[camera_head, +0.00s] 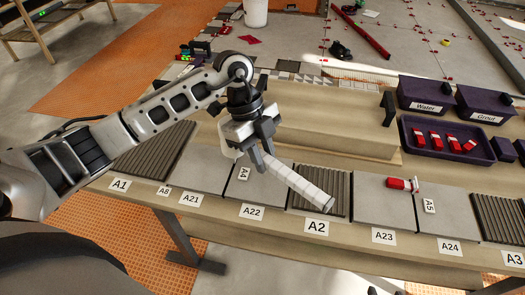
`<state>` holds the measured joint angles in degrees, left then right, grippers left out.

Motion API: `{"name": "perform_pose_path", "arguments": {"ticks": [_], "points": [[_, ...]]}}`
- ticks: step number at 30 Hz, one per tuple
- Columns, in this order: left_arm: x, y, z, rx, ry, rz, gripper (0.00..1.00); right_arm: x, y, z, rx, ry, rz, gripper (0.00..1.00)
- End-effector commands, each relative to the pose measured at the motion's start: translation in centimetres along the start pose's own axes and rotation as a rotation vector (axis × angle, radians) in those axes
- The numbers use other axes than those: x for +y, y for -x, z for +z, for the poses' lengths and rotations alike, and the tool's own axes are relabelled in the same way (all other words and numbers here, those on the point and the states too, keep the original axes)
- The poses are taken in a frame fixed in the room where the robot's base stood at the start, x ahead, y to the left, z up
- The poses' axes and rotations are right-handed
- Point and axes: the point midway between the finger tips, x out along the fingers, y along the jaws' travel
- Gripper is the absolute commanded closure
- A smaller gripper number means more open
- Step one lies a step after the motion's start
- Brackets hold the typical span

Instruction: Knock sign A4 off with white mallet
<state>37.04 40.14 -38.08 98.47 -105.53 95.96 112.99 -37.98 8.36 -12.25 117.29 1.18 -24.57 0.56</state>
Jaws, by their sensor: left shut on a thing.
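My left gripper (263,150) is shut on the white mallet (298,182), above the table's tiles. The mallet's long pale part slants down to the right from the fingers, with its far end over the ribbed dark tile behind label A2. The rest of the mallet is partly hidden by the gripper. Sign A4 (244,173) is a small white plate on the grey tile behind label A22, just below and left of the fingers. I cannot tell whether the mallet touches anything. My right gripper is not in view.
The table (275,231) carries a row of grey and ribbed tiles with labels along its front edge. Sign A5 (429,205) and a red-and-white object (402,185) lie to the right. A dark tray (447,142) with several red items and the Water and Grout bins stand at the back right.

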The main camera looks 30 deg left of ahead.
Motion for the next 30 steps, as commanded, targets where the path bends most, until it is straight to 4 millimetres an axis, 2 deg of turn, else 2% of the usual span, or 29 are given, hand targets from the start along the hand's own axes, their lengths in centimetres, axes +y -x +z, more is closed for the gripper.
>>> {"name": "perform_pose_path", "arguments": {"ticks": [3, 9, 14, 19, 30], "points": [[0.1, 0.0, 0.1, -0.001, 0.242, -0.103, 1.00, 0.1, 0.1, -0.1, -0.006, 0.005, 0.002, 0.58], [0.0, -0.1, 0.4, -0.002, 0.452, -0.189, 1.00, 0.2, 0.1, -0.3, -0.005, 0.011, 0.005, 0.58], [0.0, -1.0, 0.8, -0.001, 0.483, -0.200, 1.00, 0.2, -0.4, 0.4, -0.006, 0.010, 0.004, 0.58], [0.0, -2.9, 1.6, -0.002, 0.481, -0.199, 1.00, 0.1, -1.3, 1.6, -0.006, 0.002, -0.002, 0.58], [0.0, -6.1, 2.9, -0.002, 0.479, -0.199, 1.00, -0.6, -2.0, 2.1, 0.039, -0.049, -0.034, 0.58]]}}
